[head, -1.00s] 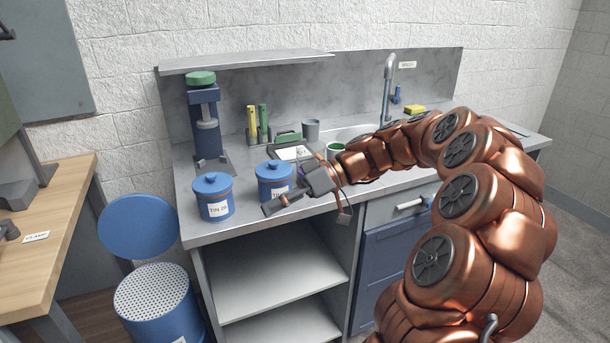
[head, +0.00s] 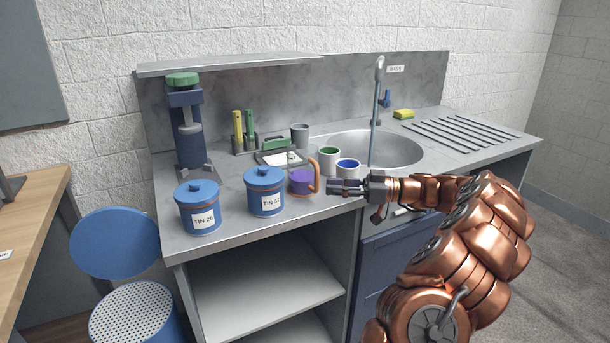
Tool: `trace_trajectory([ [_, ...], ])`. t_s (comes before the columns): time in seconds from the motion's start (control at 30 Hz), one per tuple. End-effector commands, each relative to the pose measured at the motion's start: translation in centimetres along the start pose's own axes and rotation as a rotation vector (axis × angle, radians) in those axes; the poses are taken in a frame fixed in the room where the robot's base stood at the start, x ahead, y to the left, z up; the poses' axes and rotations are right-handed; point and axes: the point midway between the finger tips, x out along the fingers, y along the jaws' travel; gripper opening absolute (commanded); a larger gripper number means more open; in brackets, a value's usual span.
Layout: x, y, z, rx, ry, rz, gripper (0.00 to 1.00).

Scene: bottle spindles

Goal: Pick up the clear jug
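A small jug (head: 301,183) with a purple body and an orange handle on its right side stands upright on the counter, right of the tin labelled TIN 07 (head: 265,193). I cannot tell whether its wall is clear with purple contents. No other jug shows. My gripper (head: 333,187) reaches in from the right, its fingertips just right of the orange handle in the picture. It is seen side-on, so its finger gap is hidden, and I cannot tell whether it touches the handle.
A second blue tin (head: 198,210) stands at the counter's left front. Cups with green (head: 329,160) and blue (head: 347,170) insides stand behind my gripper. A grey cup (head: 300,135), a tray (head: 270,158) and the sink (head: 400,150) lie farther back. The front counter edge is close.

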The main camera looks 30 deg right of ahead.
Motion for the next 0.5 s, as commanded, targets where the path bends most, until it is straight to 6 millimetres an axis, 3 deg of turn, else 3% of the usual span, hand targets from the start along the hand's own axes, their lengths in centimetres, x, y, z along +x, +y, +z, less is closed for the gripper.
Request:
trace_trajectory([
  [0.5, 4.8, 0.4, 0.0, 0.001, 0.0, 0.005, 0.26],
])
